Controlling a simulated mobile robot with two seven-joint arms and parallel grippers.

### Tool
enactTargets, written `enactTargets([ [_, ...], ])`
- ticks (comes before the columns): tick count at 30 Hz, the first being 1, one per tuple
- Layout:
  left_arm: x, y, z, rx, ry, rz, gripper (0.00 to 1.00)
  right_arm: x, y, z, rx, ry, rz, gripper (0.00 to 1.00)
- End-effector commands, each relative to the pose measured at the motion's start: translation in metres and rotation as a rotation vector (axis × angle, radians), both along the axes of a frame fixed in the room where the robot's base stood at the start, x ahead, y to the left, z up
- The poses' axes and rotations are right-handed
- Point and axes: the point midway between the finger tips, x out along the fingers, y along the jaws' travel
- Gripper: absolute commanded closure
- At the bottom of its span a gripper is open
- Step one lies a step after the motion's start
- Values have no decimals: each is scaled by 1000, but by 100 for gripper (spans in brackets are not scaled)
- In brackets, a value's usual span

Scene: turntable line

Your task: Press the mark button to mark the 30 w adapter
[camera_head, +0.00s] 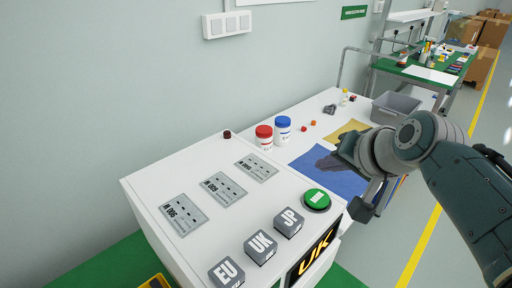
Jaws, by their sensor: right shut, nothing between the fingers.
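Grey blocks labelled EU (226,273), UK (260,246) and JP (289,221) stand in a row left of the button. A dark display (314,258) on the machine's side shows "UK" in orange. I cannot make out a 30 w adapter. My left gripper is not in view.
Three grey plates lie on the machine top, one of them in the middle (222,188). A red-lidded jar (264,137), a blue-lidded jar (283,129), a blue mat (304,164) and a grey bin (394,108) are behind. A green-topped bench (416,70) stands farther back.

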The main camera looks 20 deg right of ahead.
Motion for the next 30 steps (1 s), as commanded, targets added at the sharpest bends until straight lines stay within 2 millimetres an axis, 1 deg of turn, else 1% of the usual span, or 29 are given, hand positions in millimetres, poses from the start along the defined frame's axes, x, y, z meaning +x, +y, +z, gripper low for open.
enactTargets([
  [1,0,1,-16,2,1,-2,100,0,0,-15,-1,-1,-1,100],
  [6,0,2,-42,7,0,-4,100,0,0,-39,-1,-1,1,100],
  [12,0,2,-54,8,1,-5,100,0,0,-57,0,1,1,100],
  [16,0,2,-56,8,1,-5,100,0,0,-60,-1,0,1,100],
  [30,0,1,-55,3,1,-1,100,0,0,-59,-1,0,1,100],
])
